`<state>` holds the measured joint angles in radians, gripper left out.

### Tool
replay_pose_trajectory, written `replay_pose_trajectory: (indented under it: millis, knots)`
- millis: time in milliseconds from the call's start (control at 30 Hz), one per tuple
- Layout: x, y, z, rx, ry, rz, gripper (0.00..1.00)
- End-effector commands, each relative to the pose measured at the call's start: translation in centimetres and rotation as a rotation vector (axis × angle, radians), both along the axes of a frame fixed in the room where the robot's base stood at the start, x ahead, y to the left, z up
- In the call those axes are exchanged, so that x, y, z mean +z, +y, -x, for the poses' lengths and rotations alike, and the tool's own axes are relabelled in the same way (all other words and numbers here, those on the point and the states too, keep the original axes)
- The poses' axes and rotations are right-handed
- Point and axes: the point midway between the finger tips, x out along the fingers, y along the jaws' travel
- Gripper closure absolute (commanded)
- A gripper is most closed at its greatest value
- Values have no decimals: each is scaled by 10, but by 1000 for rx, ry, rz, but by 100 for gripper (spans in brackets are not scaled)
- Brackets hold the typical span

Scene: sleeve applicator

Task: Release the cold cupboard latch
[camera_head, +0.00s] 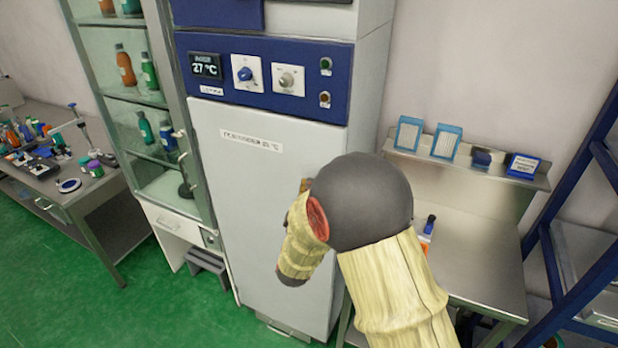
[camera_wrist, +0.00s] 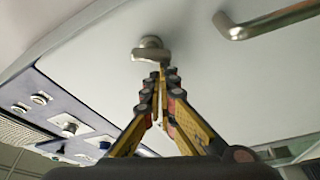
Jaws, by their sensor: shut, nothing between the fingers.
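The cold cupboard (camera_head: 258,185) has a pale door, with a blue control panel (camera_head: 262,77) above it. In the wrist view, a small round metal latch (camera_wrist: 151,50) with a short flat lever sits on the pale door (camera_wrist: 195,45). My gripper (camera_wrist: 162,72) has yellow fingers with dark joints. The fingers are shut together and empty, with their tips just below the latch in the picture. I cannot tell whether they touch it. In the head view, my sleeved arm covers the door's right side and hides the latch and fingertips.
A metal bar handle (camera_wrist: 268,20) stands out from the door, right of the latch in the wrist view. A glass cabinet (camera_head: 140,95) stands left of the cupboard, and a steel bench (camera_head: 475,255) stands right. A blue frame (camera_head: 570,225) is at far right.

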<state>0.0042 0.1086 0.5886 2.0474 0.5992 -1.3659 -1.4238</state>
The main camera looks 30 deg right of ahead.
Motion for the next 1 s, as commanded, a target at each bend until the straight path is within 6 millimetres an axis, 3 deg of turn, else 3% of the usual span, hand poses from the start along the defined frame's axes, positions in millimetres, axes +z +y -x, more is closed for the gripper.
replay_pose_trajectory:
  millis: [400,1000]
  knots:
    - [-7,-1,1,-1,247,192,100]
    - [-12,-1,2,-1,240,187,100]
